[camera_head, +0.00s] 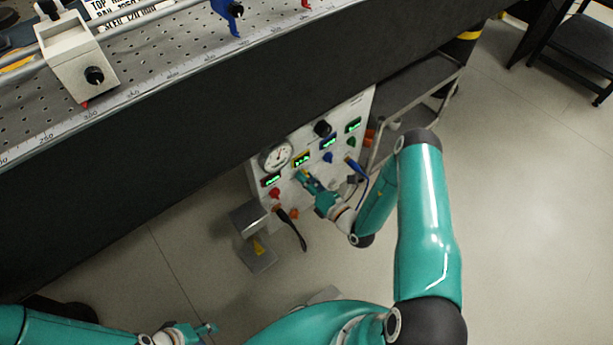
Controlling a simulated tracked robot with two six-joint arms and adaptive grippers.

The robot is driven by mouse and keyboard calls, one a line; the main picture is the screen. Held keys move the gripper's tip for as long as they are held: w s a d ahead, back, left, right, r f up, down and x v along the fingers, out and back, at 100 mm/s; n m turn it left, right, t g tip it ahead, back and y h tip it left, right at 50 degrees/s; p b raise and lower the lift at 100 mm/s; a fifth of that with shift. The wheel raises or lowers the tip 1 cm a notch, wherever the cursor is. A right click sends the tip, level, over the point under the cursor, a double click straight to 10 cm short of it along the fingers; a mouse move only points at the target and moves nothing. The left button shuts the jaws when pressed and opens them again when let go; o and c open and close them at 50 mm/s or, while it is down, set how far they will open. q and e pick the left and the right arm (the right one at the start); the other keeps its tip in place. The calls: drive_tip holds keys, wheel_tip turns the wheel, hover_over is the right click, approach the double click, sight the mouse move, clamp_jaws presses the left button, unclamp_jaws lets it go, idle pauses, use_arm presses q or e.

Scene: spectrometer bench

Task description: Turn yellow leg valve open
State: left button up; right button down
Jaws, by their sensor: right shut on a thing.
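The white valve panel (262,180) stands low beside the bench, with a round gauge and several small green-lit displays. The yellow-framed display (302,159) is second from the left. Below it my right gripper (306,178) is at the panel face, shut on what appears to be the yellow leg valve, which its fingers mostly hide. How far the valve is turned cannot be told. A red valve (275,193) is to the left; a blue valve (328,157) and a green valve (351,142) are to the right. My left gripper (207,329) is at the bottom edge, away from the panel; its opening is unclear.
A black cable (292,228) and a blue cable (358,171) hang from the panel near my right gripper. A grey box with a yellow warning mark (258,247) sits below. The perforated bench (180,60) rises behind. The floor (520,220) at right is clear.

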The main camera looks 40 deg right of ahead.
drive_tip(key=m+p, duration=0.2)
drive_tip(key=m, duration=0.8)
drive_tip(key=shift+d+f+m, duration=0.1)
drive_tip(key=shift+m, duration=0.6)
drive_tip(key=c, duration=1)
unclamp_jaws()
drive_tip(key=shift+c, duration=0.2)
drive_tip(key=shift+o, duration=1)
drive_tip(key=shift+s, duration=0.1)
